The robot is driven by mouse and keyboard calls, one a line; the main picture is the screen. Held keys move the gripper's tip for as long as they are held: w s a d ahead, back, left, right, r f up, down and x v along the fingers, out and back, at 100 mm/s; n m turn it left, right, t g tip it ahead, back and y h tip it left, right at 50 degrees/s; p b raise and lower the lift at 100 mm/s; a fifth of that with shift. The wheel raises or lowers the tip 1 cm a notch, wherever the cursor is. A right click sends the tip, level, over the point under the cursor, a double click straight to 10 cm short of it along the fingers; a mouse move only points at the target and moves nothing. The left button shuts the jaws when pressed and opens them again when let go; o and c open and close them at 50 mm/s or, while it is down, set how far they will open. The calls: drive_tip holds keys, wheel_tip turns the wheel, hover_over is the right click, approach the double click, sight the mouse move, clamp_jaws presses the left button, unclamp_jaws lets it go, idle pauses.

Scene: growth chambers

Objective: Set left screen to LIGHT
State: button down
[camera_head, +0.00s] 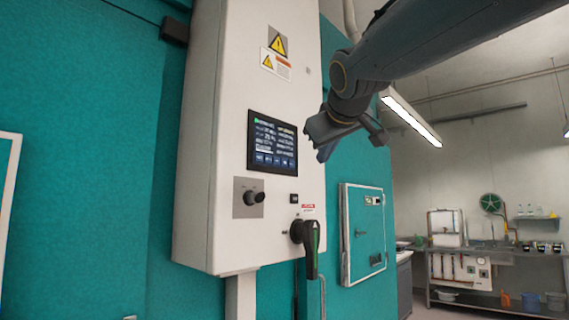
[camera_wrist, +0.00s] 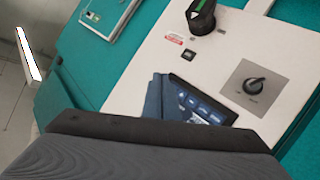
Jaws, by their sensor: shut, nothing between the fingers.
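The screen (camera_head: 272,142) is a dark touch panel with lines of white text and a row of blue buttons along its bottom, on a white control cabinet (camera_head: 215,120). Its text is too small to read surely. In the wrist view the screen (camera_wrist: 207,104) shows only its button row; the rest is hidden behind my gripper. My gripper (camera_head: 322,153) is shut and empty, to the right of the screen in the head view and apparently in front of the panel. In the wrist view its fingers (camera_wrist: 160,97) overlap the screen's edge. I cannot tell whether they touch it.
Below the screen are a black rotary knob (camera_head: 254,197), which also shows in the wrist view (camera_wrist: 254,85), and a black-green handle (camera_head: 309,247) that sticks out. A teal chamber door (camera_head: 362,235) is to the right. A bench (camera_head: 500,258) stands farther back.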

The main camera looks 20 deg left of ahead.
sight(284, 162)
drive_tip(key=shift+a, duration=0.15)
drive_tip(key=w+a+p, duration=0.1)
drive_tip(key=w+a, duration=0.2)
drive_tip(key=a, duration=0.5)
drive_tip(key=shift+w, duration=0.2)
drive_tip(key=shift+a, duration=0.1)
idle(2.2)
drive_tip(key=shift+w+a, duration=0.15)
drive_tip(key=shift+a, duration=0.1)
drive_tip(key=shift+w+a, duration=0.15)
drive_tip(key=shift+a, duration=0.1)
idle(0.6)
idle(0.4)
drive_tip(key=shift+s+d, duration=0.3)
drive_tip(key=shift+d, duration=0.4)
